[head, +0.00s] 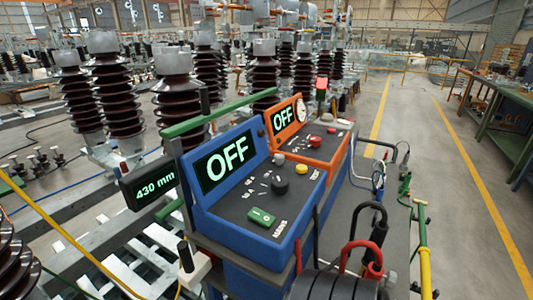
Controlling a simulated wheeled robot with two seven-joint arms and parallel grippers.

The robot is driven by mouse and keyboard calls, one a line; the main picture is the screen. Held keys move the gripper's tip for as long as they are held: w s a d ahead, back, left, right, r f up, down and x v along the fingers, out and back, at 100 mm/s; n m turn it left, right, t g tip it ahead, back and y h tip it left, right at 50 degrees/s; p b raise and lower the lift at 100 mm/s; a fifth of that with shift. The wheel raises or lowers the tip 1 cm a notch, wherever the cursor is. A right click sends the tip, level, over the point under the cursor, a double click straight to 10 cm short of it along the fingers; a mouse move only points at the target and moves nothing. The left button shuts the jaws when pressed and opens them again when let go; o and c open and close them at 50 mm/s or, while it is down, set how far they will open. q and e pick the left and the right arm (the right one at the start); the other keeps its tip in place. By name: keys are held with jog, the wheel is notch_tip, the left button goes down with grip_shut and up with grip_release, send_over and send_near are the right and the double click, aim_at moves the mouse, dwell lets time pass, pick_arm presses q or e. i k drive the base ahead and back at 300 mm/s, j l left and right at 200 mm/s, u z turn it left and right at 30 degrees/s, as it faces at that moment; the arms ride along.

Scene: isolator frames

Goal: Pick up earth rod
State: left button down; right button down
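A slim upright rod with a yellow lower part and a green upper part (424,262) stands at the right side of the test cart; it looks like the earth rod. Its lower end runs out of the bottom of the picture. A yellow piece and small fittings show near its top, close to the cart's edge. Neither of my grippers shows in the head view, so their distance from the rod cannot be told.
The cart carries a blue console (245,185) and an orange console (312,135), both reading OFF. A green rail (218,113) crosses behind them. Black and red cables loop at the front. Insulators crowd the left. Open floor (465,200) lies right, before a green workbench (505,130).

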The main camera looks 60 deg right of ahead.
aim_at(424, 252)
jog(key=z, duration=3.5)
